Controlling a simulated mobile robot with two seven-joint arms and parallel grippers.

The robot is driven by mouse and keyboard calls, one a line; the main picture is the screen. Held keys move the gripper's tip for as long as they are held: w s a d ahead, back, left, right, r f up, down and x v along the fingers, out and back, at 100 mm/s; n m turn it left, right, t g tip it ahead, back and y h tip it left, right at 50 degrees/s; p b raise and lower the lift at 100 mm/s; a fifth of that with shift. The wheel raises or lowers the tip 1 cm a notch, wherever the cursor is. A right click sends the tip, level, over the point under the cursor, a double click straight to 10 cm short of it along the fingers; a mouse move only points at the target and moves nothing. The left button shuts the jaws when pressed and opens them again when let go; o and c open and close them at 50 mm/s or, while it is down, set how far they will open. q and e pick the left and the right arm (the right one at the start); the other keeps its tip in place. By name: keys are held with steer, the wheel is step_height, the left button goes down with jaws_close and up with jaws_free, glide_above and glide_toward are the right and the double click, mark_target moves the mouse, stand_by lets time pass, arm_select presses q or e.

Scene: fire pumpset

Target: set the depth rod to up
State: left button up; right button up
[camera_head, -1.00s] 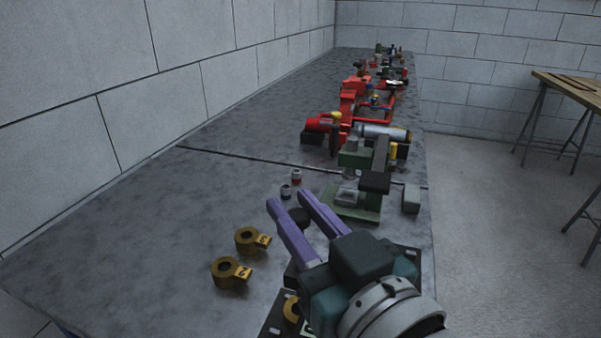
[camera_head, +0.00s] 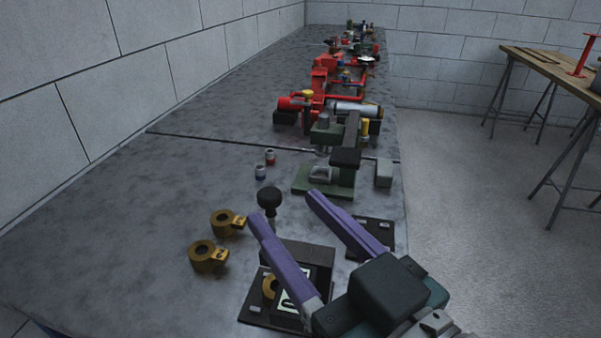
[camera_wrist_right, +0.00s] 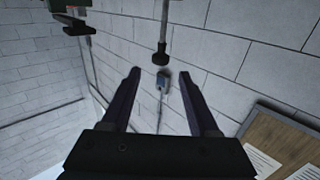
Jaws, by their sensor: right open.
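My right gripper (camera_head: 283,205) is open and empty above the near fixture, its two purple fingers pointing away over the bench. A round black knob on a short dark stem (camera_head: 269,197) shows just beyond the left fingertip; I cannot tell whether this is the depth rod. The fixture's dark block (camera_head: 308,253), with a white marked plate (camera_head: 298,284), is partly hidden by the left finger. In the right wrist view, my open fingers (camera_wrist_right: 160,72) have a dark rod with a black end (camera_wrist_right: 161,56) beyond and between their tips, apart from them. My left gripper is out of view.
Two brass tagged rings (camera_head: 209,256) lie left of the fixture. Two small canisters (camera_head: 270,157) and a green machine (camera_head: 325,180) stand beyond, then red pump equipment (camera_head: 292,103). The left part of the grey bench (camera_head: 120,220) is clear; a wall borders it.

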steer(key=v, duration=0.4)
